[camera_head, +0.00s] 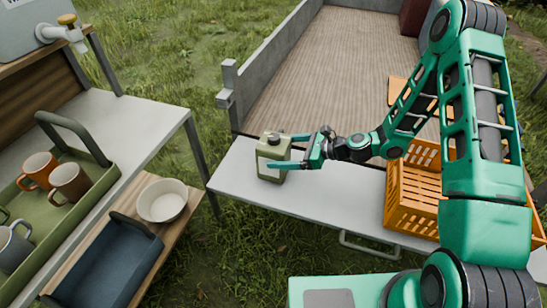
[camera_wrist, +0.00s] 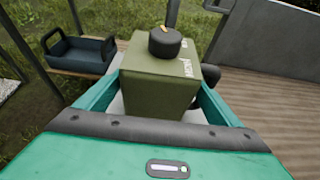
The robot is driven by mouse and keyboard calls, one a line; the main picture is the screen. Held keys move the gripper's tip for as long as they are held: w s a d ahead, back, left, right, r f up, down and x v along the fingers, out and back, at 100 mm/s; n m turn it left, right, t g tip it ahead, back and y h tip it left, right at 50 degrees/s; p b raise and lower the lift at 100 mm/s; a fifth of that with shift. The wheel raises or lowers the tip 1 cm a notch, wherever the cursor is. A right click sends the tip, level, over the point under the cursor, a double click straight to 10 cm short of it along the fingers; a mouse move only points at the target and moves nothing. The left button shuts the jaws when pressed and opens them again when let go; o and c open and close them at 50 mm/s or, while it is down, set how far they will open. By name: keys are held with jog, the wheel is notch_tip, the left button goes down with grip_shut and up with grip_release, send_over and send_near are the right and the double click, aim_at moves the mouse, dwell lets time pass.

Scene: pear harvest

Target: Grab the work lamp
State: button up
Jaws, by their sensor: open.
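An olive-green boxy can (camera_head: 272,160) with a cap on top stands upright on the grey tailgate table. In the wrist view the same can (camera_wrist: 158,85) fills the middle, with a round black cap and pale lettering. My gripper (camera_head: 278,152) is open, with one teal finger on each side of the can. In the wrist view the fingers flank its sides; I cannot tell whether they touch it. I see nothing that I can clearly make out as a work lamp, and cannot tell whether this can is it. A dark rounded shape (camera_wrist: 208,72) shows partly behind it.
An orange crate (camera_head: 414,198) stands on the grey tailgate table (camera_head: 325,205) at the right. At the left are a green tray (camera_head: 76,212) with mugs, a white bowl (camera_head: 162,201) and a dark blue tray (camera_head: 110,265). The trailer bed (camera_head: 335,70) has low side walls.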

jog(key=x, duration=0.3)
jog(key=shift+a, duration=0.15)
jog(key=c, duration=1.5)
jog(key=shift+c, duration=0.6)
jog(key=shift+r, duration=0.15)
